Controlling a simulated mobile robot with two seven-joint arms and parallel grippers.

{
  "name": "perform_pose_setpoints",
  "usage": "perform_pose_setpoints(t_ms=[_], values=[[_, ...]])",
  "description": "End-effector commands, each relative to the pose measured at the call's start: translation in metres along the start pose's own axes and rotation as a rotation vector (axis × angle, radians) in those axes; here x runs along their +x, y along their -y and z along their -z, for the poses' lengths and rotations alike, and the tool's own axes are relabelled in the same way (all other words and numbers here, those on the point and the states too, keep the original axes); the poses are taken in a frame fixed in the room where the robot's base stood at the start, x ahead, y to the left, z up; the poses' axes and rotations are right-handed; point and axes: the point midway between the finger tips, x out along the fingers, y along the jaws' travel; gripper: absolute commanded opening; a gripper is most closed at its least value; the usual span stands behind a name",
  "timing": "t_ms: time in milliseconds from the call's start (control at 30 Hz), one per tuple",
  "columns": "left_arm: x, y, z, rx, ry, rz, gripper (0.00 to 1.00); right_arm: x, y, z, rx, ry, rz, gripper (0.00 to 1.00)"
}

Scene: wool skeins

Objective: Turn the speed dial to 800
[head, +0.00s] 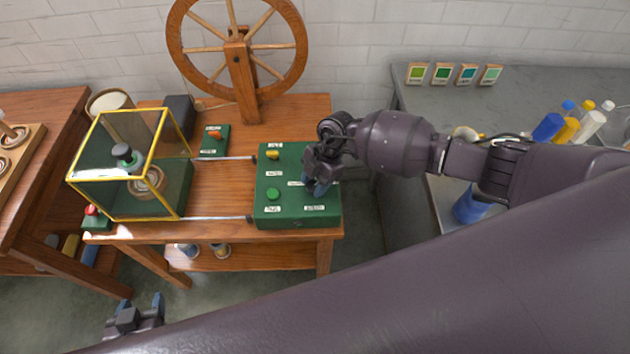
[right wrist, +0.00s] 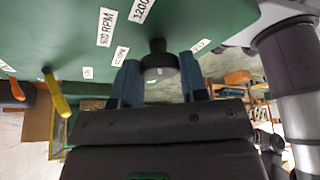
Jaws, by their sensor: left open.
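The green control box (head: 288,165) lies on the wooden table in the head view, and its panel (right wrist: 60,30) fills the top of the right wrist view. The speed dial (right wrist: 158,64) is a black knob among white labels, one reading 1200 (right wrist: 141,8) and another apparently 500 RPM (right wrist: 107,26). My right gripper (head: 316,184) is at the box's right part. In the right wrist view its blue fingers (right wrist: 159,80) flank the dial closely, one on each side, and appear shut on it. The dial is hidden in the head view. My left gripper (head: 138,308) is open and empty at the lower left.
A spinning wheel (head: 243,85) stands behind. Bottles (head: 548,127) stand on the grey bench at right.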

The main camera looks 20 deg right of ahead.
Motion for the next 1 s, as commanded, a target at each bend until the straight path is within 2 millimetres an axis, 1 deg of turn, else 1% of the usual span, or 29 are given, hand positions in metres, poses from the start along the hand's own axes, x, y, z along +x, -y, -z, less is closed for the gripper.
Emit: perform_pose_setpoints(t_ms=[33,67,267,467,667,1000], values=[[0.0003,0.0000,0.0006,0.000,-0.001,0.000,0.60,-0.0001,0.0001,-0.0001,0.000,0.000,0.000,0.18],[0.0005,0.0000,0.0009,0.000,-0.002,0.000,0.60,-0.0002,0.0001,-0.0001,0.000,0.000,0.000,0.16],[0.0019,-0.0002,0.0032,0.001,-0.006,-0.001,0.60,-0.0004,-0.0002,-0.0002,-0.013,0.001,0.006,0.16],[0.0030,-0.0004,0.0045,0.001,-0.009,-0.001,0.60,-0.0007,-0.0010,-0.0005,-0.081,0.002,0.035,0.16],[0.0038,-0.0006,0.0033,0.001,-0.010,-0.002,0.60,-0.0006,-0.0022,-0.0007,-0.216,0.003,0.091,0.16],[0.0065,-0.0011,-0.0053,0.001,-0.004,-0.001,0.60,0.0002,-0.0039,-0.0002,-0.514,0.003,0.214,0.16]])
